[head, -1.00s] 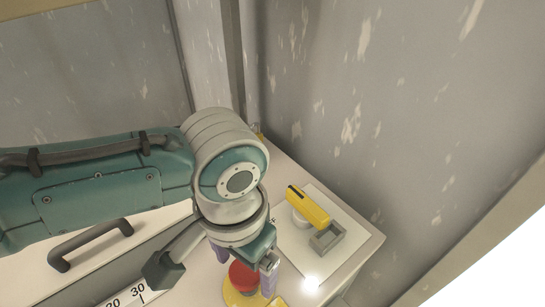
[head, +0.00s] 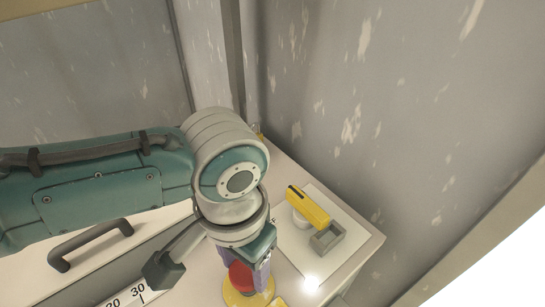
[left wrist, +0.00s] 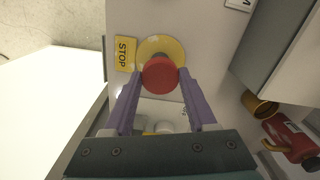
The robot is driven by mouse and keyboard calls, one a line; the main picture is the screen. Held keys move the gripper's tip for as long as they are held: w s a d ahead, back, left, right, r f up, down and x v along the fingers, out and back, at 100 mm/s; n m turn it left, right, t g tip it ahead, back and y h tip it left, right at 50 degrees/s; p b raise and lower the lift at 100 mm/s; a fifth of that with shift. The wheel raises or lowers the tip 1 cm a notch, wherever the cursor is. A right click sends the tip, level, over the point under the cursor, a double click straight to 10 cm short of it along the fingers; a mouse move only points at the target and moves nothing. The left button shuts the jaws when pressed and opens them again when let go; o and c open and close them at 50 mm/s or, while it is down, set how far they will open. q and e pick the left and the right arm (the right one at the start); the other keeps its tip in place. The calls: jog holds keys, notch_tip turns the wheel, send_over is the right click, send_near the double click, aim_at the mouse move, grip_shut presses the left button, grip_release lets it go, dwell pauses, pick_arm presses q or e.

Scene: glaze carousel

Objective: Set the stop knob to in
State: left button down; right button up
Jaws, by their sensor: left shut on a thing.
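The stop knob (left wrist: 160,74) is a red round knob on a yellow round base (left wrist: 152,46), with a yellow STOP label (left wrist: 125,54) beside it. In the head view the red knob (head: 242,277) shows below my left wrist, partly hidden by the gripper. My left gripper (left wrist: 160,82) has its two purple fingers on either side of the knob, shut on it. In the head view the left gripper (head: 246,262) points down at the knob. Whether the knob is in or out cannot be told. My right gripper is in neither view.
A dark drawer-type handle (head: 90,243) and a number scale (head: 125,299) lie to the left. A grey patchy wall (head: 390,110) rises behind.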

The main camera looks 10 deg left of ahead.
aim_at(245, 272)
pick_arm(q)
jog(key=shift+f, duration=0.1)
jog(key=shift+f+b, duration=0.45)
jog(key=shift+f, duration=0.4)
jog(key=shift+c, duration=1)
grip_release()
notch_tip(245, 272, up, 10)
jog(key=p, duration=0.3)
